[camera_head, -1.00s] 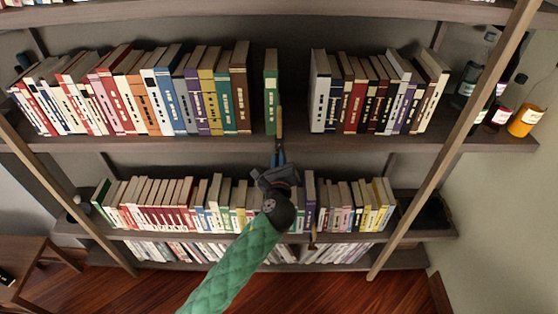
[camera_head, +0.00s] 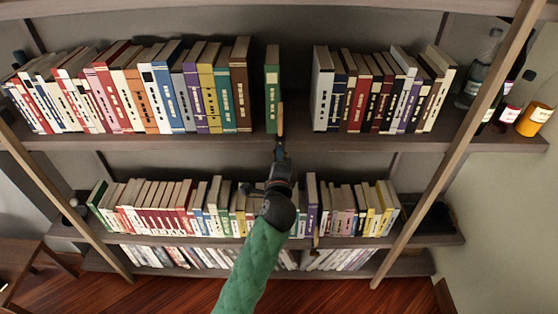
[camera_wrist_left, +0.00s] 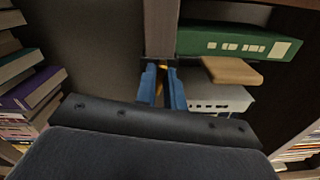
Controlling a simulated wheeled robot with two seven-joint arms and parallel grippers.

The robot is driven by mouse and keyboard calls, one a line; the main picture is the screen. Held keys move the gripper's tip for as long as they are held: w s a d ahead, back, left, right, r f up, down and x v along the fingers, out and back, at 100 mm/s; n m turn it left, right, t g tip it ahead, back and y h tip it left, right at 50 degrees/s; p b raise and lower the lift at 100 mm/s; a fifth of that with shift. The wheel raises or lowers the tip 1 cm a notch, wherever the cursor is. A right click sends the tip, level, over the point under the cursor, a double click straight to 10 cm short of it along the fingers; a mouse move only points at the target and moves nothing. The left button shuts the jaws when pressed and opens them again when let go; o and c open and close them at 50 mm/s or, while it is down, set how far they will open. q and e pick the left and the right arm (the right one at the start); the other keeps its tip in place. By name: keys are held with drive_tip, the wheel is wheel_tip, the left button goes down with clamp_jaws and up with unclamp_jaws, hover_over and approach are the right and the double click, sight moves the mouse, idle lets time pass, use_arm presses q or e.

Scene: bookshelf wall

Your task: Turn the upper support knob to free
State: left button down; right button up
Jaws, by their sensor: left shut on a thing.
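My left gripper (camera_head: 280,148) reaches up to the front edge of the upper shelf, just below the lone green book (camera_head: 272,88). In the left wrist view its two blue fingers (camera_wrist_left: 164,86) are close together at the shelf edge. A small yellowish piece (camera_wrist_left: 162,68), which may be the knob, shows between them, and the gripper is shut on it. Most of it is hidden by the fingers, so its turn position cannot be told. A tan wooden piece (camera_head: 280,119) stands upright by the green book; it also shows in the left wrist view (camera_wrist_left: 232,71). My right gripper is not in view.
Rows of books fill the upper shelf (camera_head: 190,143) on both sides of the green book, with gaps around it. A lower shelf (camera_head: 170,236) of books lies behind my arm. Bottles (camera_head: 508,103) stand at the right end. Slanted wooden posts (camera_head: 455,140) flank the shelves.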

use_arm(q)
drive_tip(key=shift+n+b, duration=0.35)
drive_tip(key=shift+n, duration=0.75)
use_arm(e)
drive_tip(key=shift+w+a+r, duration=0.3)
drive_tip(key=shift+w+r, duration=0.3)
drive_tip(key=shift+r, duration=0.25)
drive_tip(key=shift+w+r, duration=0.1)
use_arm(q)
drive_tip(key=c, duration=1.5)
unclamp_jaws()
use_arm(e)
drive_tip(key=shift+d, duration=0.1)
use_arm(q)
drive_tip(key=shift+s+f, duration=0.1)
drive_tip(key=shift+s, duration=0.05)
